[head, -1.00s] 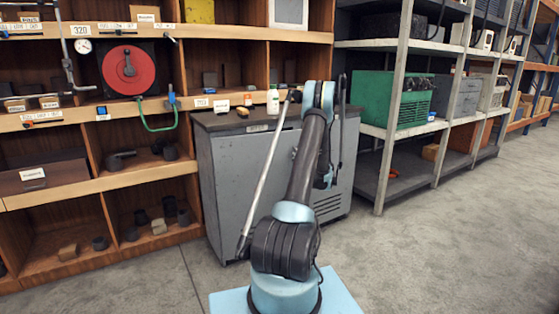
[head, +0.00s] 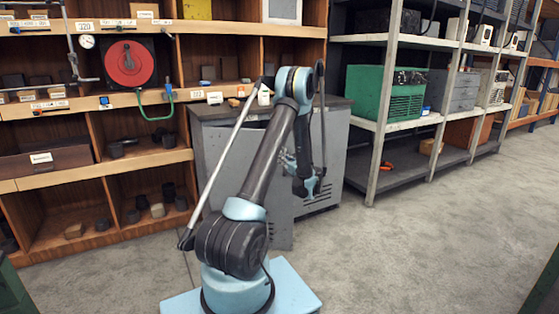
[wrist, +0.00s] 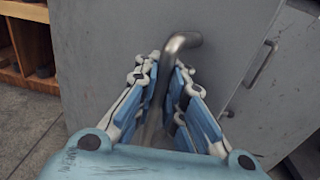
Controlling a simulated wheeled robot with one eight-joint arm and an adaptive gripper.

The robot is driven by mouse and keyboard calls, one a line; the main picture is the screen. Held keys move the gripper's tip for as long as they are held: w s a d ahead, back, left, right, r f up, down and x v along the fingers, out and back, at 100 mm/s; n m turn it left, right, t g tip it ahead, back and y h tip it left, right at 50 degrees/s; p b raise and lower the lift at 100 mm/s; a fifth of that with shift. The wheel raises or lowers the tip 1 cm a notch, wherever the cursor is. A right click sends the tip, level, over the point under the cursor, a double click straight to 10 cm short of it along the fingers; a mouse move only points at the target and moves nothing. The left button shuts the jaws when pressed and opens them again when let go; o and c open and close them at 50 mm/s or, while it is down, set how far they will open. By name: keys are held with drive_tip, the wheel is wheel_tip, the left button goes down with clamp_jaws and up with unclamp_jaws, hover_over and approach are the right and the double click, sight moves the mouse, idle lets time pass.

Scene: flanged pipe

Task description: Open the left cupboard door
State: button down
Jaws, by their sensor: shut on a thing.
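The grey cupboard (head: 330,150) stands against the shelving in the head view. Its left door (head: 283,225) stands ajar, its free edge jutting out in front of the right side. In the wrist view the left door (wrist: 100,50) fills the middle, with its bent metal handle (wrist: 183,42) running down between my fingers. My gripper (wrist: 164,75) is shut on this handle; in the head view my gripper (head: 288,160) is at the door front, partly behind my arm. The right door's handle (wrist: 262,62) is free. The cupboard's inside is hidden.
Wooden shelving (head: 90,190) with pipe fittings is at the left, close to the cupboard. A metal rack (head: 378,150) with a green crate (head: 400,97) is at the right. The concrete floor (head: 420,250) in front and to the right is clear.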

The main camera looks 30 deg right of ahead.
drive_tip(key=shift+s+a, duration=0.4)
drive_tip(key=shift+s, duration=0.2)
drive_tip(key=shift+s+a, duration=0.35)
drive_tip(key=shift+s, duration=0.2)
drive_tip(key=c, duration=1.7)
unclamp_jaws()
drive_tip(key=shift+d, duration=0.1)
drive_tip(key=shift+o, duration=0.2)
wheel_tip(320, 180, up, 10)
